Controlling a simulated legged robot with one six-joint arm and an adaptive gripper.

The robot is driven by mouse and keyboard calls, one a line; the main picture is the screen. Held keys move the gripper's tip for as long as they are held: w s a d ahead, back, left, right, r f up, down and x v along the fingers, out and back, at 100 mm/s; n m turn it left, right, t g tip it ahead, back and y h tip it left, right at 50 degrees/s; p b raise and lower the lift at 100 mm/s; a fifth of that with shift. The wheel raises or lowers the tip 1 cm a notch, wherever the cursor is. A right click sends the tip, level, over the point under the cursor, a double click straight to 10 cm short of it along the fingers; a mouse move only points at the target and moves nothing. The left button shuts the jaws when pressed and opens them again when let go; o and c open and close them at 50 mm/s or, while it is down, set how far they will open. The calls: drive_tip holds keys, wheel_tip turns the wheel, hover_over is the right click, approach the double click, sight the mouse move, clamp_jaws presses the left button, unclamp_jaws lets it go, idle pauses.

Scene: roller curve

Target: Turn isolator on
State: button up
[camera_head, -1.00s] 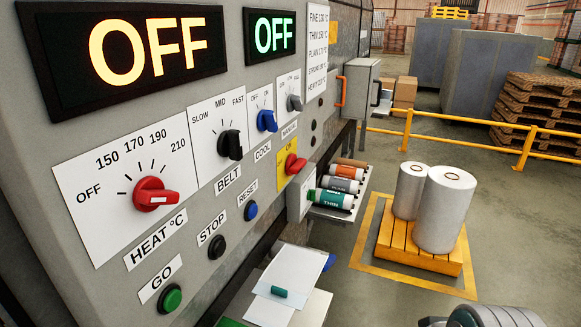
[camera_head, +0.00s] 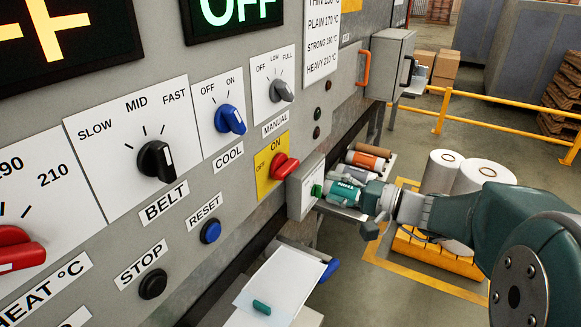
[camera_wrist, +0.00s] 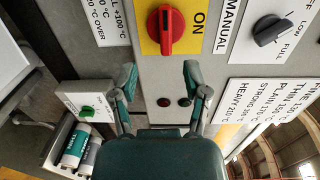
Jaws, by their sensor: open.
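The isolator appears to be the red rotary knob (camera_head: 284,166) on a yellow plate marked OFF and ON. It also shows at the top of the wrist view (camera_wrist: 166,30). In the head view my gripper (camera_head: 370,205) is to the right of the plate, partly blending with the rolls behind.
The grey knob (camera_head: 282,90) and blue knob (camera_head: 230,118) are above the plate. The grey panel (camera_head: 240,180) slants along the left.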

sight(293, 171)
drive_tip(key=shift+t, duration=0.3)
drive_tip(key=x, duration=1.1)
drive_tip(key=shift+w+d+r, duration=0.1)
drive_tip(key=shift+w+d, duration=0.2)
drive_tip(key=shift+c, duration=0.3)
drive_tip(key=shift+d, duration=0.1)
clamp_jaws()
